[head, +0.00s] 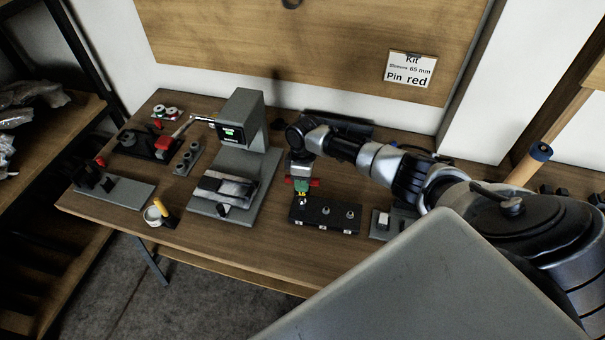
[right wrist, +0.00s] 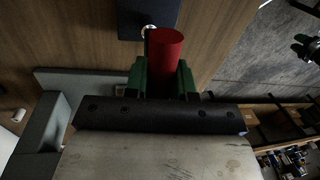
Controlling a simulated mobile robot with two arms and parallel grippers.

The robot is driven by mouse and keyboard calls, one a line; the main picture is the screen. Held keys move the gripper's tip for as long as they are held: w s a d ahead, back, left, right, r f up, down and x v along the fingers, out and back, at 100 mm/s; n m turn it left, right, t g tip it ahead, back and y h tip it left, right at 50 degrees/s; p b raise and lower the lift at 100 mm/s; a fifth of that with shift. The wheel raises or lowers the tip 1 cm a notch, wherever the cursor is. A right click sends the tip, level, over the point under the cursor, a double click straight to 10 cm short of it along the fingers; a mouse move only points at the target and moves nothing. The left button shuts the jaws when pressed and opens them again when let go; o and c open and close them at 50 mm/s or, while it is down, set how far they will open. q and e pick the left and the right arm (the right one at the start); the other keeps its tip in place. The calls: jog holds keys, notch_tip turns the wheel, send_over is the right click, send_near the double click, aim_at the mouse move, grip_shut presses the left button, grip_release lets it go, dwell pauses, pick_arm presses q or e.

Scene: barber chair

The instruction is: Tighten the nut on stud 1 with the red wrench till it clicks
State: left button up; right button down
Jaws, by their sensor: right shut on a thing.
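My right gripper (head: 301,184) is shut on the red wrench (head: 315,182), above the left end of a black stud block (head: 324,219). In the right wrist view the green fingers (right wrist: 162,78) grip the wrench's red cylindrical handle (right wrist: 166,45). A shiny stud (head: 302,202) stands right below the gripper at the block's left end. Two more studs with nuts (head: 326,212) stand to its right. The wrench's working end is hidden, so I cannot tell whether it sits on the nut.
A grey press-like machine (head: 242,120) with a lit screen stands left of the block. A small grey fixture (head: 383,223) is close to the block's right. A white cup (head: 154,215) and other fixtures are at the left. A bare strip of table (head: 270,245) lies in front.

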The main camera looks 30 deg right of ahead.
jog(key=shift+r, duration=0.1)
jog(key=shift+r+m+p, duration=0.1)
jog(key=shift+m+p, duration=0.3)
jog(key=shift+p, duration=0.1)
jog(key=shift+m+t+p, duration=0.3)
jog(key=shift+m+p, duration=0.6)
jog(key=shift+m, duration=1)
